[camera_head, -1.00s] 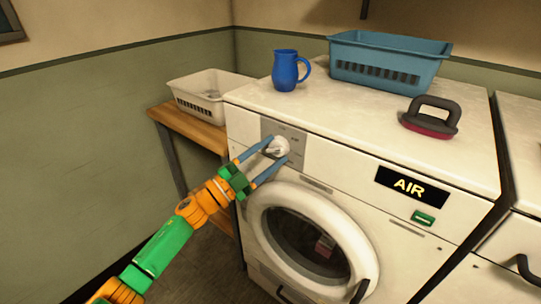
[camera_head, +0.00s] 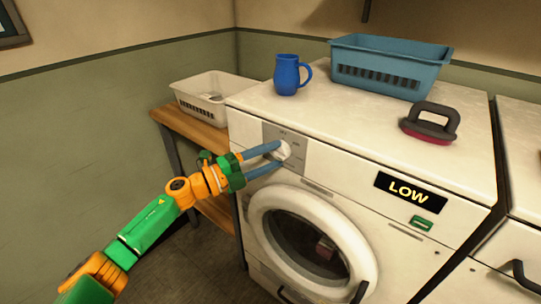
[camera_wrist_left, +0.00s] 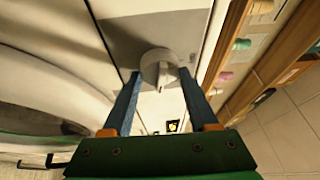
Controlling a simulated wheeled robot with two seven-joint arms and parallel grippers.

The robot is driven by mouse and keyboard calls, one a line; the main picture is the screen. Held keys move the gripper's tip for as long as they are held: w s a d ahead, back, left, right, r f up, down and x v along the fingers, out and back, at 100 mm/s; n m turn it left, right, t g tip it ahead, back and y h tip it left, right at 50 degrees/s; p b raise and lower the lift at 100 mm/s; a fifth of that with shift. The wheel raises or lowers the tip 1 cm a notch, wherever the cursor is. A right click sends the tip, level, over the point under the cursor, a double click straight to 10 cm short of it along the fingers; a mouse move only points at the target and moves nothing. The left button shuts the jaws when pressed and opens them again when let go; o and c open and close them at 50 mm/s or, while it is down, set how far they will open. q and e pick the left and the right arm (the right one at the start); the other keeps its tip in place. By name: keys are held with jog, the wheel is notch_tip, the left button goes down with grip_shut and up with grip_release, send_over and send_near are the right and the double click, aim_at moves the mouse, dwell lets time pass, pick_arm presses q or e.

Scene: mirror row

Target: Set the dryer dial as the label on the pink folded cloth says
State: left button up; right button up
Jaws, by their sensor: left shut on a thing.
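The dryer dial (camera_head: 284,150) is a pale round knob on the grey panel at the dryer's upper left front. My left gripper (camera_head: 280,154) is shut on it. The wrist view shows the dial (camera_wrist_left: 158,66) between the two blue fingers. No readable label on a pink folded cloth shows. My right gripper is not in view.
A blue mug (camera_head: 287,75), a blue basket (camera_head: 390,65) and a dark-handled brush (camera_head: 430,122) stand on the dryer top. A white basket (camera_head: 205,105) sits on the wooden bench (camera_head: 187,125) at left. A green button (camera_head: 421,223) is below the display. Floor at lower left is clear.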

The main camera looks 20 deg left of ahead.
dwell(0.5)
pick_arm(q)
jog(key=o, duration=1.4)
jog(key=shift+w, duration=0.1)
jog(key=shift+c, duration=0.2)
jog(key=b+v, duration=0.2)
jog(key=v, duration=0.5)
jog(key=shift+a, duration=0.1)
